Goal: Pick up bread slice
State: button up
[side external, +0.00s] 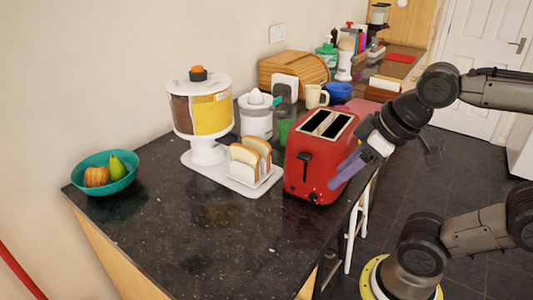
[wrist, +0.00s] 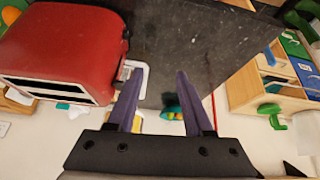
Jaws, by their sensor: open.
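Bread slices (side external: 248,157) with brown crusts stand upright in a white rack on a white tray (side external: 215,172), left of the red toaster (side external: 318,150). I cannot tell exactly how many there are. My gripper (side external: 348,170) is at the right side of the toaster, with its purple fingers pointing down and left. In the wrist view its two fingers (wrist: 158,82) are apart with nothing between them. The toaster (wrist: 65,45) is at upper left there. The bread is not clearly visible in the wrist view.
A teal fruit bowl (side external: 105,174) is at the counter's left corner. A cereal dispenser (side external: 203,112) and a white juicer (side external: 256,115) stand behind the bread. The dark counter (side external: 215,240) is clear in front. Its edge runs below my gripper.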

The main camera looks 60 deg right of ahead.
jog(key=w+d+r, duration=0.3)
jog(key=w+r, duration=0.5)
jog(key=w, duration=0.5)
jog(key=m+g, duration=0.1)
jog(key=g, duration=0.1)
send_over(257, 138)
jog(key=s, duration=0.4)
notch_tip(257, 138, down, 5)
jog(key=shift+t, duration=0.3)
jog(key=x, duration=1.3)
jog(key=shift+s+f, duration=0.15)
jog(key=shift+s, duration=0.25)
jog(key=shift+d, duration=0.1)
grip_shut()
